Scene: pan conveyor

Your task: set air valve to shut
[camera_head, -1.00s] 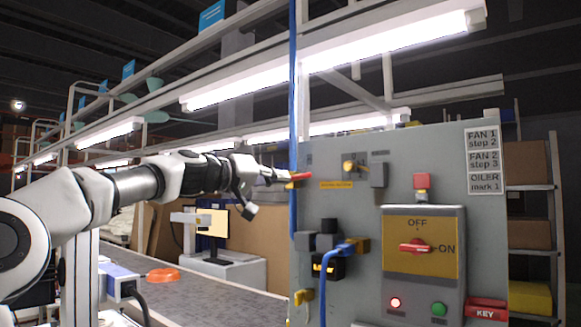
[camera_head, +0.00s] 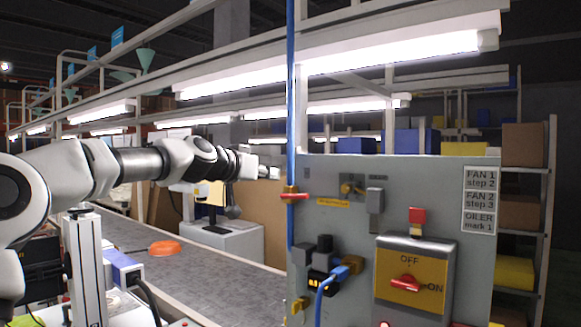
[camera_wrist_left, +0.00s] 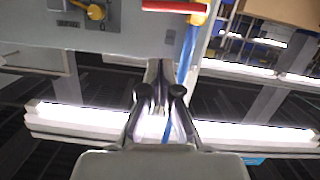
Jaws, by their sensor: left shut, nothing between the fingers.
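The air valve (camera_head: 294,196) sits on the upright blue pipe at the panel's left edge. Its red handle lies level, across the pipe. In the wrist view the red handle (camera_wrist_left: 172,6) is at the top edge, with a yellow valve body (camera_wrist_left: 198,15) at its right end and the blue pipe (camera_wrist_left: 187,50) below. My left gripper (camera_head: 274,173) is shut and empty, up and left of the valve in the head view and apart from the handle. Its shut fingers (camera_wrist_left: 160,72) also show in the wrist view. My right gripper is in neither view.
The grey panel (camera_head: 340,225) carries a yellow knob (camera_head: 352,188), dark blocks with a blue plug (camera_head: 340,272), and a red OFF/ON switch (camera_head: 406,283). A conveyor (camera_head: 215,290) with an orange pan (camera_head: 164,248) runs along the left. Lamps hang above.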

